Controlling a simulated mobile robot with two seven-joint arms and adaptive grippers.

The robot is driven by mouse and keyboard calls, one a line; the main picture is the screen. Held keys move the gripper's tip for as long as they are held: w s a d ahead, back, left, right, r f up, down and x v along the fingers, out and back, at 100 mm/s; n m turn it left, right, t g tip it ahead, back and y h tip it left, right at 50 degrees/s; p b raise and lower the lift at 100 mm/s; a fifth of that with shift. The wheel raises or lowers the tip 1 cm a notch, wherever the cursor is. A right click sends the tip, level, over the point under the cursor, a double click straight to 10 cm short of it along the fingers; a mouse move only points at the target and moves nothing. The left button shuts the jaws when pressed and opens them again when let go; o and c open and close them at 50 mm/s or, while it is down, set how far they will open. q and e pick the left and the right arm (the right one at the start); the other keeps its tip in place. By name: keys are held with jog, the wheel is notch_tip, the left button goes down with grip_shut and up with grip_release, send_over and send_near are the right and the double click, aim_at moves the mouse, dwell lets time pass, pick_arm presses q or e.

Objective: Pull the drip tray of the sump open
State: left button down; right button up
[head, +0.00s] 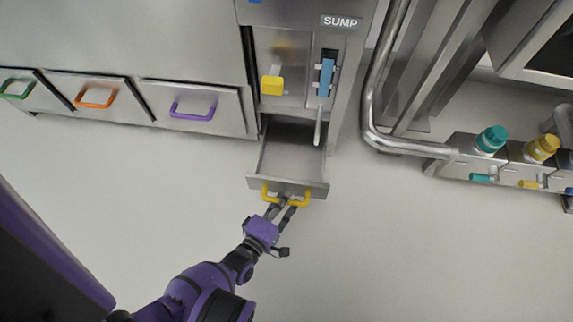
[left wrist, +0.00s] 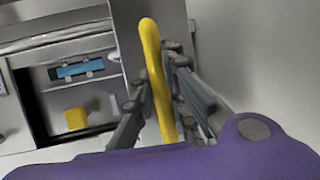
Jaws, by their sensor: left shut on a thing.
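The sump (head: 300,20) is a metal cabinet with a "SUMP" label at the top middle of the head view. Its drip tray (head: 290,150) is a grey drawer that stands pulled out at the bottom of the cabinet, and its inside shows empty. A yellow handle (head: 302,199) is on the tray's front. My left gripper (head: 285,203) is at this handle. In the left wrist view the yellow handle (left wrist: 157,75) runs between the fingers of my left gripper (left wrist: 160,85), which is shut on it. My right gripper is not in view.
Above the tray are a yellow knob (head: 271,86) and a blue handle (head: 326,77). Drawers with green, orange and purple handles (head: 193,108) stand at left. A bent pipe (head: 372,120) and valves with teal and yellow caps (head: 491,139) are at right. The floor (head: 400,250) in front is clear.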

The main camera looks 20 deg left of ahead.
pick_arm(q)
jog(key=shift+w+r, duration=0.1)
jog(key=shift+w, duration=0.05)
jog(key=c, duration=2)
grip_release()
jog(key=shift+o, duration=1.3)
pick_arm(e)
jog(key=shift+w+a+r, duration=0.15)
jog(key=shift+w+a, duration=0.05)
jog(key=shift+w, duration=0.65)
pick_arm(q)
jog(key=v, duration=0.7)
jog(key=shift+s, duration=0.3)
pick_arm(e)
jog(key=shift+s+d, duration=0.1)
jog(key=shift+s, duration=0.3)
